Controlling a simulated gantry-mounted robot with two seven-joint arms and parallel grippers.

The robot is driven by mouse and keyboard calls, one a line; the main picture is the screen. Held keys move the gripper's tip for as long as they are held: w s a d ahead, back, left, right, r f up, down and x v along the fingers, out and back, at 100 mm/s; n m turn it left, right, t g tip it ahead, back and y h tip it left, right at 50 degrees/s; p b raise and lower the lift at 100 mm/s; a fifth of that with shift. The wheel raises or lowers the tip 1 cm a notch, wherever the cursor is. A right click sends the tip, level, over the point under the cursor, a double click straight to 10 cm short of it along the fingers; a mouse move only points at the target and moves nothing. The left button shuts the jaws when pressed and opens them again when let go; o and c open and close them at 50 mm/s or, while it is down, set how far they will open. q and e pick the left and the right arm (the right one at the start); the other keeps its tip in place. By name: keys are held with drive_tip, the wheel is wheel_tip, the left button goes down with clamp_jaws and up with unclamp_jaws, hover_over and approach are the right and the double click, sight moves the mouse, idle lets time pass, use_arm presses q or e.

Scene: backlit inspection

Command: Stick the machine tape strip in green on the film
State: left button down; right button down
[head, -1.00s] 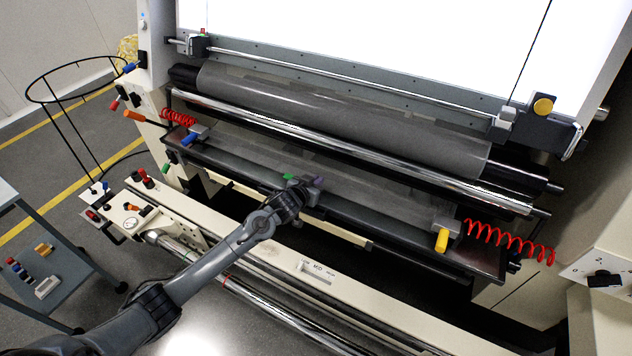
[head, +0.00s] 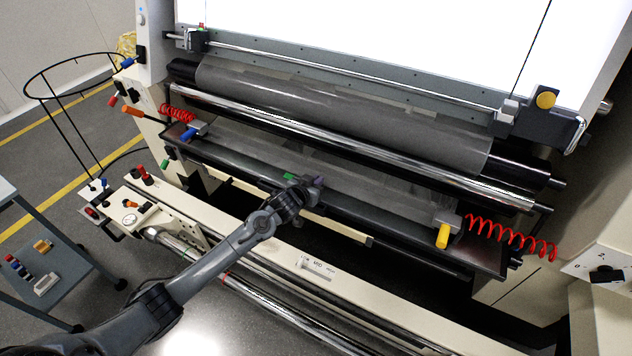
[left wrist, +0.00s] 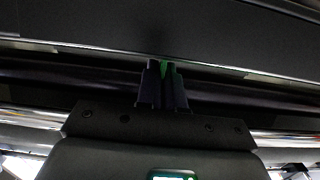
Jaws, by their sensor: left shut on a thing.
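The green machine tape strip (head: 289,177) shows as a small green patch at the front edge of the dark splice table, beside the fingers of my left gripper (head: 301,186). In the left wrist view the green strip (left wrist: 165,69) sits between the fingertips of my left gripper (left wrist: 162,72), which are shut on it. The fingers hide most of it. The grey, glossy film (head: 330,110) wraps the large roller and also lies over the table behind my gripper. I cannot tell whether the strip touches the film. My right gripper is not in view.
A small purple piece (head: 318,182) lies right of my left gripper. A chrome roller (head: 350,144) spans above the table. A blue handle (head: 188,134), a yellow handle (head: 442,238) and red coiled hoses (head: 510,240) flank the table. A cream rail (head: 330,272) runs in front.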

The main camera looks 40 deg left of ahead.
use_arm(q)
drive_tip(key=c, duration=1.2)
unclamp_jaws()
drive_tip(key=shift+s+d+r, duration=0.1)
drive_tip(key=shift+s+r, duration=0.15)
drive_tip(key=shift+s, duration=0.3)
drive_tip(key=shift+p+v, duration=1.1)
drive_tip(key=shift+v, duration=3.7)
drive_tip(key=shift+f, duration=0.1)
